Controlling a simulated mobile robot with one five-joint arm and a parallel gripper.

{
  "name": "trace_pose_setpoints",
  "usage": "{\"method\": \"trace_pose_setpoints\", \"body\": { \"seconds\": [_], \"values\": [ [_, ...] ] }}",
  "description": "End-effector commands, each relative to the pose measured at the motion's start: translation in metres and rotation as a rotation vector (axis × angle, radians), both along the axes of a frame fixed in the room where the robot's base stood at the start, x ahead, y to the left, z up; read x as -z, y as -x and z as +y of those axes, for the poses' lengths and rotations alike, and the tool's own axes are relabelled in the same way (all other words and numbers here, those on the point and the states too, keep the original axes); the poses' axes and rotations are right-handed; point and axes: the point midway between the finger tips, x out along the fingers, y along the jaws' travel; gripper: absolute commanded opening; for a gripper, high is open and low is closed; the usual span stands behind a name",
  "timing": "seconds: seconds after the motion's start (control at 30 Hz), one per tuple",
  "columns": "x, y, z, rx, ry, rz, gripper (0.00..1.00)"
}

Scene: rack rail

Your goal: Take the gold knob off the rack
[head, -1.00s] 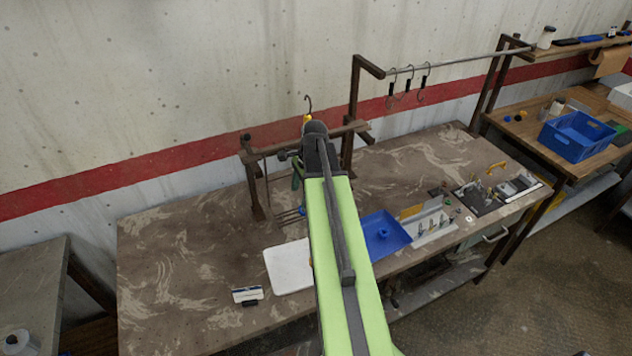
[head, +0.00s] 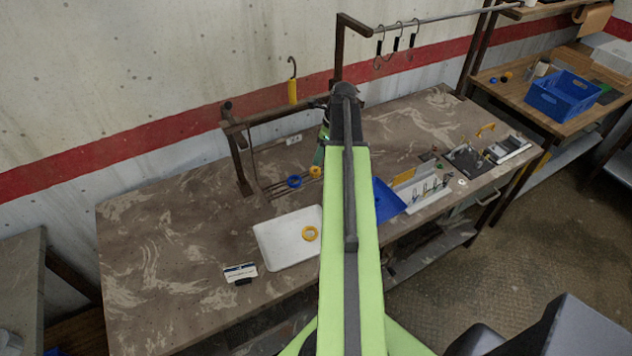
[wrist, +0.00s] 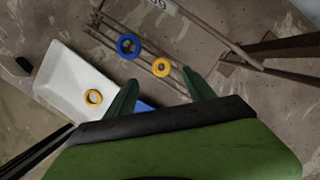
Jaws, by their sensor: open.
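The gold knob (head: 315,172), ring-like, sits on thin rods of the rack (head: 262,122) beside a blue ring (head: 294,181); my arm is close to covering it in the head view. In the wrist view the gold knob (wrist: 161,67) lies just beyond and between my fingertips, with the blue ring (wrist: 128,46) to its left. My gripper (wrist: 162,79) is open, with nothing between its green fingers. I cannot tell its height above the knob. A second gold ring (head: 310,233) lies in the white tray (head: 277,251).
A hook with a yellow handle (head: 292,90) stands above the rack. A blue tray (head: 389,203) and a white holder (head: 424,193) with small parts lie right of my arm. Black-handled hooks (head: 397,42) hang from a rail.

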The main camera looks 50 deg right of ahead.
Motion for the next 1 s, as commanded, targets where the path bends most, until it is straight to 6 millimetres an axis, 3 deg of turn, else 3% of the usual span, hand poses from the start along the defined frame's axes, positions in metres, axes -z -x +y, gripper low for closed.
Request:
{"method": "trace_pose_setpoints", "body": {
  "seconds": [0.03, 0.1, 0.37, 0.7, 0.97, 1.0],
  "values": [
    [0.022, -0.003, 0.001, 0.000, 0.000, 0.000, 0.63],
    [0.032, -0.006, 0.002, 0.000, 0.000, 0.000, 0.63],
    [0.036, -0.008, 0.004, 0.000, 0.001, 0.000, 0.63],
    [0.087, -0.014, 0.005, -0.001, 0.001, -0.001, 0.63],
    [0.085, -0.015, 0.006, 0.000, 0.001, 0.000, 0.63],
    [0.085, -0.014, 0.006, 0.001, 0.001, 0.000, 0.58]
  ]
}}
